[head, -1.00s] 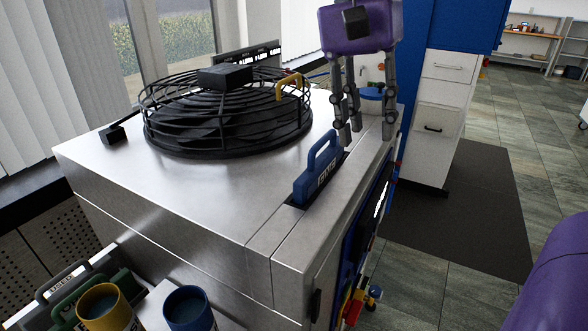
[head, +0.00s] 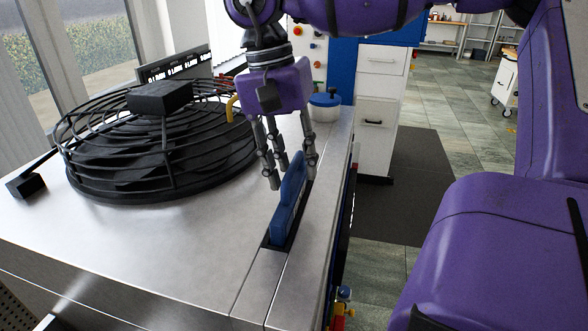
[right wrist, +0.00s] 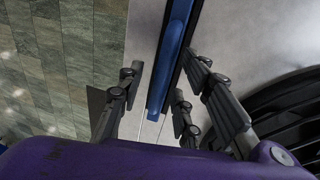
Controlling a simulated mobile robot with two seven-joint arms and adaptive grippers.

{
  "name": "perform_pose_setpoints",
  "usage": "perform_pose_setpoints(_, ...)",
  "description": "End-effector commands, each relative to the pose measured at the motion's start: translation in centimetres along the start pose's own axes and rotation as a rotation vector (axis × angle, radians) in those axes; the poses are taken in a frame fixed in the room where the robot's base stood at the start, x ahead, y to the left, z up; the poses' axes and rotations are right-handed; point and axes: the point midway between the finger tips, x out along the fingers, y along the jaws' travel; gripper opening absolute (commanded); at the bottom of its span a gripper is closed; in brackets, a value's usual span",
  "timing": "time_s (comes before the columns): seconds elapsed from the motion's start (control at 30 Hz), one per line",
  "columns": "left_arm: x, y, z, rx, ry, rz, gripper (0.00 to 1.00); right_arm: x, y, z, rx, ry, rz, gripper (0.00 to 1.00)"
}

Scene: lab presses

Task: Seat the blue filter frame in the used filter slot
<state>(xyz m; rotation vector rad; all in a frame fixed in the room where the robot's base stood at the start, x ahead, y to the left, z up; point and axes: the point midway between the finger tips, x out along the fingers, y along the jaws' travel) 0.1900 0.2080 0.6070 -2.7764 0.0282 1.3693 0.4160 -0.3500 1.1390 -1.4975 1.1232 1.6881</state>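The blue filter frame (head: 287,211) stands upright in a dark slot (head: 268,240) in the metal top of the machine; only its handle part shows above the surface. How deep it sits I cannot tell. My right gripper (head: 289,178) points down at the frame's far end, open, with fingers on both sides of the handle. In the right wrist view the blue frame (right wrist: 175,55) runs between the spread fingers (right wrist: 156,100), with gaps on both sides. My left gripper is not in view.
A black caged fan (head: 155,140) stands left of the slot, with a yellow handle (head: 231,108) near my right gripper. A round blue-lidded container (head: 324,106) stands behind. Bare metal top (head: 170,250) lies in front of the fan.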

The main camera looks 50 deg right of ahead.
Motion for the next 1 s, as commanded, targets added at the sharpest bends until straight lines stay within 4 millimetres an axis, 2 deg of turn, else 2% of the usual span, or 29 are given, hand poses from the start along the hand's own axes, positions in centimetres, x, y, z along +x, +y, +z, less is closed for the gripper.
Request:
perform_pose_setpoints(0.27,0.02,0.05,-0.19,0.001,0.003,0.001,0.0,0.63,-0.01,0.01,0.0,-0.001,0.0,0.33)
perform_pose_setpoints(0.53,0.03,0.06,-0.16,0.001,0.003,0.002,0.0,0.59,-0.01,0.01,0.0,0.0,0.0,0.0)
perform_pose_setpoints(1.0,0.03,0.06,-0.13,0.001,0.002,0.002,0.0,0.46,-0.01,0.0,0.0,0.0,-0.001,0.0)
